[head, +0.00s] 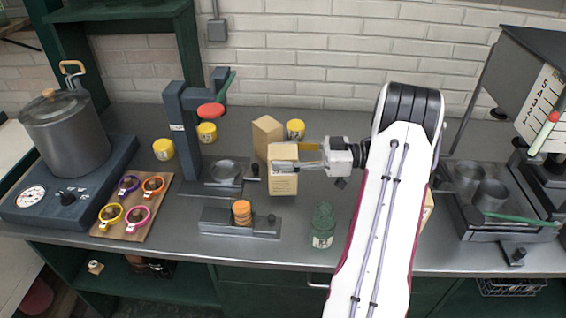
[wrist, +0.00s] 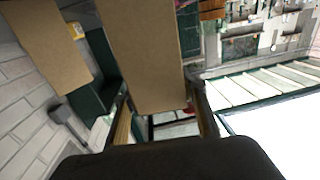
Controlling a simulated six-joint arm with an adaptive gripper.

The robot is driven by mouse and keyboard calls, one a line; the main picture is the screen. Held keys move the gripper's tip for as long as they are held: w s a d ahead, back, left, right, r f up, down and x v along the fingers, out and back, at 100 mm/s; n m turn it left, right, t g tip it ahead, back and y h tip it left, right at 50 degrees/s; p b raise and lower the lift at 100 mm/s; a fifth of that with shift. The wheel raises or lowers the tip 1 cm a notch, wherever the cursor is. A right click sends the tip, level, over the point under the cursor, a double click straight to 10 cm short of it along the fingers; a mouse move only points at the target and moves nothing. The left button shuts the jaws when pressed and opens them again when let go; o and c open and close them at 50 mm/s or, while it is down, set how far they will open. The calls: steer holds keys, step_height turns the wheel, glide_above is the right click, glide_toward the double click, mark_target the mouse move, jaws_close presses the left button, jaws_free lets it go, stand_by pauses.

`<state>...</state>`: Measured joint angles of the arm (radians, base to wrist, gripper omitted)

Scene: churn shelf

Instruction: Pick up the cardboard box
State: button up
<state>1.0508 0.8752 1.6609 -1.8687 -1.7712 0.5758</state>
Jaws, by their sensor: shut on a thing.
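In the wrist view the held box (wrist: 146,55) fills the middle, between the two fingers of my gripper (wrist: 165,118). I cannot tell whether its base touches the counter. A second cardboard box (head: 267,134) stands just behind it; it also shows at the left in the wrist view (wrist: 48,42).
A press stand (head: 190,130) and a small block with orange discs (head: 241,212) are to the left. A green jar (head: 323,225) stands in front. Yellow cups (head: 295,129) are behind. Part of another tan box (head: 427,210) shows beside my arm.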

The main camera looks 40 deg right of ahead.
steer(key=shift+r, duration=3.55)
steer(key=shift+s+d+f, duration=0.2)
steer(key=shift+d, duration=0.2)
steer(key=w+d+m+t+h, duration=0.2)
steer(key=d+h, duration=0.1)
steer(key=d, duration=0.6)
steer(key=w+d+m+t+h, duration=0.2)
steer(key=d+m+t+h, duration=0.1)
steer(key=d, duration=0.5)
steer(key=shift+w+d+r+m+h, duration=0.3)
steer(key=shift+d+r+h, duration=0.05)
steer(key=shift+h, duration=0.15)
step_height(320, 180, down, 6)
steer(key=shift+f, duration=0.15)
